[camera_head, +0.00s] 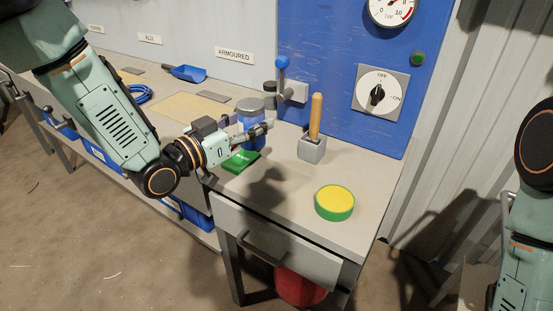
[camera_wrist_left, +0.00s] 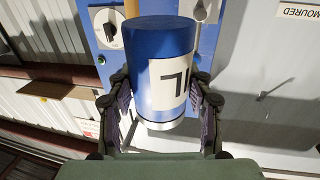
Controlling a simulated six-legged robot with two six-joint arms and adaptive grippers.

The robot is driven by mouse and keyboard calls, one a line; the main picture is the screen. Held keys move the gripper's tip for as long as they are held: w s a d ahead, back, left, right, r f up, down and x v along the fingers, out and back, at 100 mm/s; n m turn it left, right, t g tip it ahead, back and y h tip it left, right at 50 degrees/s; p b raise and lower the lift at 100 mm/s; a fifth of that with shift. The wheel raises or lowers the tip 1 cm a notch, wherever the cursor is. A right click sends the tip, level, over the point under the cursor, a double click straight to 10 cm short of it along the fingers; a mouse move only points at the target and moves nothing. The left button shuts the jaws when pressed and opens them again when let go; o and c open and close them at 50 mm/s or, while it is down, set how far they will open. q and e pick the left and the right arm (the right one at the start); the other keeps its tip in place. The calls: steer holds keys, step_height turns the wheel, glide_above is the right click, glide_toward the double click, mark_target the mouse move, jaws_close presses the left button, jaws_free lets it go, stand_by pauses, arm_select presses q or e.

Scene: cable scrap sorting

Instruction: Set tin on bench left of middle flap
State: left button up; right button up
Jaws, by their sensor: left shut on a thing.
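My left gripper (camera_head: 258,131) is shut on a blue tin (camera_head: 250,114) with a grey top, over the bench (camera_head: 285,195). In the left wrist view the tin (camera_wrist_left: 158,70), with a white label, sits between both fingers (camera_wrist_left: 160,112). I cannot tell whether its base touches the bench. I cannot tell which is the middle flap. My right arm shows at the right edge, its gripper out of view.
A green item (camera_head: 241,160) lies below the gripper. A wooden-handled tool in a grey block (camera_head: 312,148) and a yellow-green round tin (camera_head: 334,203) stand to the right. A blue-knobbed lever (camera_head: 283,80) stands behind.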

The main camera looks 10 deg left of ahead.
mark_target(256, 144)
arm_select(q)
steer(key=f, duration=0.1)
steer(key=f+b, duration=0.1)
steer(key=f, duration=0.1)
steer(key=d+f, duration=0.1)
steer(key=shift+s+f, duration=0.2)
steer(key=shift+f, duration=0.2)
steer(key=shift+f+b, duration=0.35)
steer(key=shift+w+a+f, duration=0.1)
steer(key=shift+a+f, duration=0.15)
steer(key=shift+f, duration=0.4)
step_height(256, 144, down, 3)
steer(key=shift+d+r+b, duration=0.1)
steer(key=shift+d+b, duration=0.05)
steer(key=shift+b, duration=0.5)
steer(key=o, duration=1.2)
steer(key=shift+o, duration=1.3)
steer(key=shift+f, duration=0.2)
